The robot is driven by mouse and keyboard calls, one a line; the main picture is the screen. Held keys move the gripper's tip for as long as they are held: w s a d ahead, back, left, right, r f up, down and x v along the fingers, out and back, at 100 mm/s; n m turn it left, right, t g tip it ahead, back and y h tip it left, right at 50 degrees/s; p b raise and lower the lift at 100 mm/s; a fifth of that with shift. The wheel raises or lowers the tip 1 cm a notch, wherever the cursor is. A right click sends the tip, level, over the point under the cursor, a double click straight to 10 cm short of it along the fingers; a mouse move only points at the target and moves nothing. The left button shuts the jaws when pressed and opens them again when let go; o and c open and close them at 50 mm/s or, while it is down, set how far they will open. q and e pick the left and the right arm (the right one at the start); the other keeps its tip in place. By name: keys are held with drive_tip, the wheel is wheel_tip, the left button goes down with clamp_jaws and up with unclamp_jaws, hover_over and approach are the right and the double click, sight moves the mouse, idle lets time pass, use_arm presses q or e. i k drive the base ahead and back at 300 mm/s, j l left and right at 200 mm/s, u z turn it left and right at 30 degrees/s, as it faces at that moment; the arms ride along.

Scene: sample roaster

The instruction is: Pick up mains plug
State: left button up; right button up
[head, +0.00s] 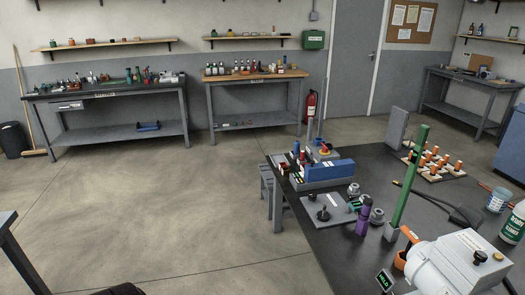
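A black cable (428,197) lies on the dark workbench (345,240) at the right. It runs toward a dark lump (466,216) behind the white machine; the lump is too small and dark for me to tell whether it is the mains plug. The cable's other end lies near the wooden rack of orange-handled pieces. I cannot make out a mains plug for certain. Neither of my grippers shows clearly in the head view.
A white machine (458,262), a green post (410,175), a purple bottle (363,217), a blue block (330,171) and a wooden rack (432,168) crowd the bench. A black shape (120,290) at the bottom edge is unclear. The floor at left is open.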

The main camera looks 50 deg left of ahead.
sight(295, 152)
drive_tip(key=u, duration=1.25)
drive_tip(key=i+j+u, duration=0.4)
drive_tip(key=i+j, duration=0.15)
drive_tip(key=i, duration=0.15)
drive_tip(key=i+j+u, duration=0.15)
drive_tip(key=i, duration=0.25)
drive_tip(key=i+j, duration=0.1)
drive_tip(key=i, duration=1.85)
drive_tip(key=i+j+z, duration=0.15)
drive_tip(key=i+z, duration=0.35)
drive_tip(key=i+j+z, duration=0.35)
drive_tip(key=z, duration=0.15)
drive_tip(key=i+j+z, duration=0.5)
drive_tip(key=k, duration=0.05)
